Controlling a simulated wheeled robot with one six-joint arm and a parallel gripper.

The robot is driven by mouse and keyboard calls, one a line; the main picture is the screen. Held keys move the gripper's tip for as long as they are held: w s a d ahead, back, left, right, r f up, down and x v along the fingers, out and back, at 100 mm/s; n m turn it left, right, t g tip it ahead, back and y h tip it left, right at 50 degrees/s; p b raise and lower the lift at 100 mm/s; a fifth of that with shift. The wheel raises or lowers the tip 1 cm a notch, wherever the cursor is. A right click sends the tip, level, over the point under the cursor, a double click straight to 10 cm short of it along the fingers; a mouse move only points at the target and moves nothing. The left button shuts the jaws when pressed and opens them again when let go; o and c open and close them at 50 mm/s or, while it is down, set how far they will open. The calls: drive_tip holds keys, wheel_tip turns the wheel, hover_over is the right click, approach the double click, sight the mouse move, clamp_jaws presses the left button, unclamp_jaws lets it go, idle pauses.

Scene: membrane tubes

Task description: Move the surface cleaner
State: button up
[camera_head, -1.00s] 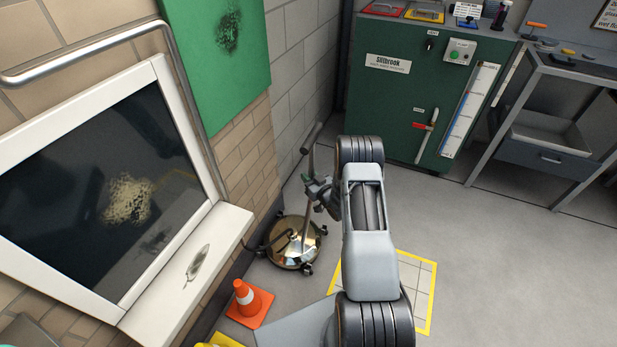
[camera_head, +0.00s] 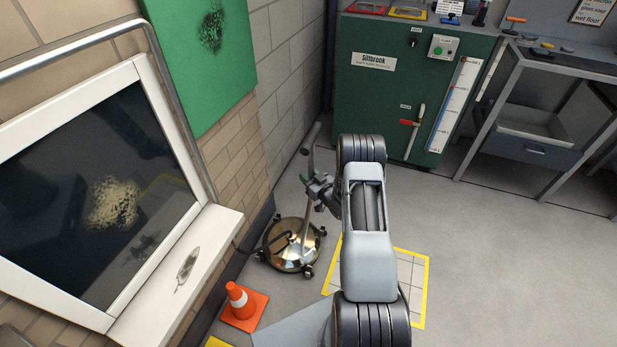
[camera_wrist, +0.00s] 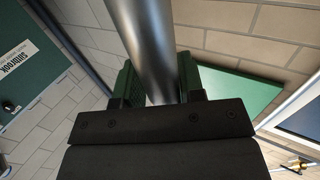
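The surface cleaner (camera_head: 291,246) stands on the floor near the brick wall. It has a round, brass-coloured shiny disc base with small dark castors and a grey tubular handle leaning up from it. My gripper (camera_head: 317,190) is at the upper part of the handle. In the wrist view the handle tube (camera_wrist: 158,50) runs between the green finger pads of my gripper (camera_wrist: 157,88), which are closed around it. A yellow-framed floor square (camera_head: 416,290) lies to the right of the cleaner, partly hidden by my arm.
An orange cone (camera_head: 243,306) stands in front of the cleaner by the wall. A window with a white sill (camera_head: 180,275) is at the left. A green cabinet (camera_head: 385,95) and a grey bench (camera_head: 535,150) stand at the back. The floor at right is clear.

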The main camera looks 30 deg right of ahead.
drive_tip(key=o, duration=0.4)
drive_tip(key=shift+o, duration=0.2)
drive_tip(key=p+v, duration=0.1)
drive_tip(key=v, duration=1.2)
drive_tip(key=shift+s, duration=0.35)
